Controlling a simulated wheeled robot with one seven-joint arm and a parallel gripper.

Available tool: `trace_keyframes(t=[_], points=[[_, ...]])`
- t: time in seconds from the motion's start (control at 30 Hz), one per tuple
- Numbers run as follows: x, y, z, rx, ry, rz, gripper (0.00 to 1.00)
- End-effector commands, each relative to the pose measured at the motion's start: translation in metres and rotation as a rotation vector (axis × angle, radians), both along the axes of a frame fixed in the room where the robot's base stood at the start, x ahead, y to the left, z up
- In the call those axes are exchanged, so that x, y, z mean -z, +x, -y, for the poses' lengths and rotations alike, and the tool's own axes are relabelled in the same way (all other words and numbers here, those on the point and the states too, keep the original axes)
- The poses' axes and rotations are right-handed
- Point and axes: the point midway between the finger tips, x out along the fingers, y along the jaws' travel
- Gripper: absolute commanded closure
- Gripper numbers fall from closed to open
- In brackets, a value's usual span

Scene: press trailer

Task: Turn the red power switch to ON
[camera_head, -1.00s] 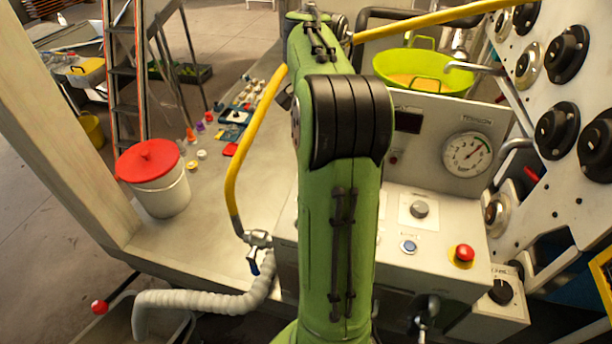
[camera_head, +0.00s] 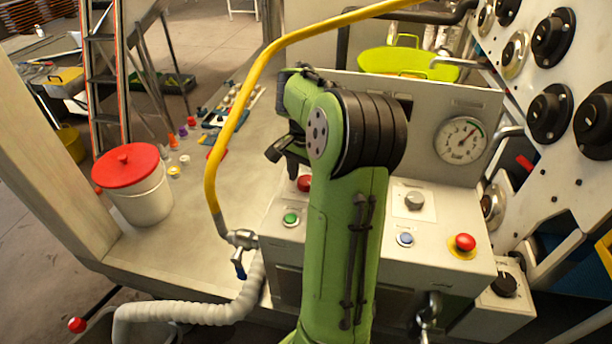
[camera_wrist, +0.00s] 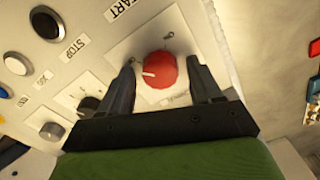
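The red power switch (camera_wrist: 160,70) is a round red knob with a white pointer line, on a pale square plate in the wrist view. Its pointer is toward the left of the picture. My gripper (camera_wrist: 161,62) is open, with one dark finger on each side of the knob. I cannot tell whether either finger touches it. The small label below the knob is partly hidden by a finger. In the head view, a red knob (camera_head: 304,184), which appears to be this switch, shows just below my gripper (camera_head: 284,155), partly hidden by my arm.
The console also carries a green button (camera_head: 290,219), a grey knob (camera_head: 414,201), a blue button (camera_head: 405,239) and a red emergency button (camera_head: 465,242). A yellow hose (camera_head: 228,125) arches left of my arm. A gauge (camera_head: 460,140) stands on the upright panel behind.

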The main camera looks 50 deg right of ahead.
Motion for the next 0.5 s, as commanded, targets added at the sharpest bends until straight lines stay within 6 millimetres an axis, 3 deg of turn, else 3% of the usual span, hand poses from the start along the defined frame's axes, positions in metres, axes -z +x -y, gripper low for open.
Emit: trace_keyframes(t=[0.03,0.3,0.5], points=[[-0.0002,0.0000,0.0000,0.000,0.000,0.000,0.44],[-0.0004,0.0000,0.0001,0.000,0.000,0.000,0.86],[-0.0002,0.0001,0.0001,0.012,-0.001,0.000,0.87]])
